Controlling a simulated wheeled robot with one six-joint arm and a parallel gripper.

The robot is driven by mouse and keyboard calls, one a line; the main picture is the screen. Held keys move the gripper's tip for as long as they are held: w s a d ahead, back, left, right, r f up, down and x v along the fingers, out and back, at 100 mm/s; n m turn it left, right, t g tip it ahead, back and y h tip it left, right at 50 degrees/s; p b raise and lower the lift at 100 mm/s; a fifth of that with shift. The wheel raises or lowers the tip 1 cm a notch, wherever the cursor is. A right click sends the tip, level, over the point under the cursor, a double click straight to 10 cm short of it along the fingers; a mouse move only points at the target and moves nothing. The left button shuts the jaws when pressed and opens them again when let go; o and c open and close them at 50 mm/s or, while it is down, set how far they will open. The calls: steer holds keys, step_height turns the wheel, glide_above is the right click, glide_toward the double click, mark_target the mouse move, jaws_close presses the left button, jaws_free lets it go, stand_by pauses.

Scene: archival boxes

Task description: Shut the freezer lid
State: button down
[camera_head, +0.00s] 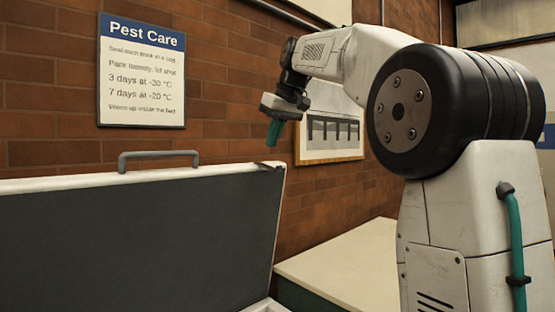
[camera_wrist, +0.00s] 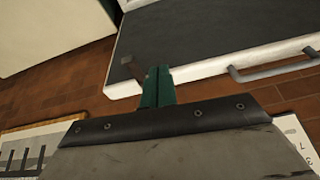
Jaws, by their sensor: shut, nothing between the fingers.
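The freezer lid (camera_head: 130,245) stands raised, its dark inner face toward the head camera and a pale rim around it. A grey bar handle (camera_head: 158,155) is on its top edge. In the wrist view the lid (camera_wrist: 200,35) fills the upper right, with the handle (camera_wrist: 270,70) at the right. My gripper (camera_head: 273,142) is shut and empty, its teal fingers pointing down just above the lid's top right corner. In the wrist view the fingers (camera_wrist: 158,82) overlap the lid's corner; I cannot tell whether they touch it. Most of the freezer body is out of view.
A brick wall (camera_head: 230,50) rises behind the lid, with a Pest Care sign (camera_head: 141,80) and a framed picture (camera_head: 325,145). A pale-topped counter (camera_head: 345,265) stands right of the lid. Open air lies above the lid, left of my arm.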

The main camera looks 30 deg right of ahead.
step_height(320, 180, up, 3)
glide_above(273, 169)
steer(key=s, duration=0.3)
steer(key=shift+n+t, duration=0.3)
steer(key=shift+t, duration=0.1)
steer(key=x, duration=0.9)
steer(key=shift+w+d, duration=0.15)
steer(key=shift+d, duration=0.05)
steer(key=shift+f, duration=0.4)
steer(key=s, duration=0.2)
steer(key=shift+s+d+f, duration=0.1)
steer(key=shift+s+d, duration=0.2)
steer(key=shift+s+f, duration=0.15)
steer(key=shift+s, duration=0.25)
steer(key=shift+d, duration=0.1)
steer(key=shift+s+d, duration=0.1)
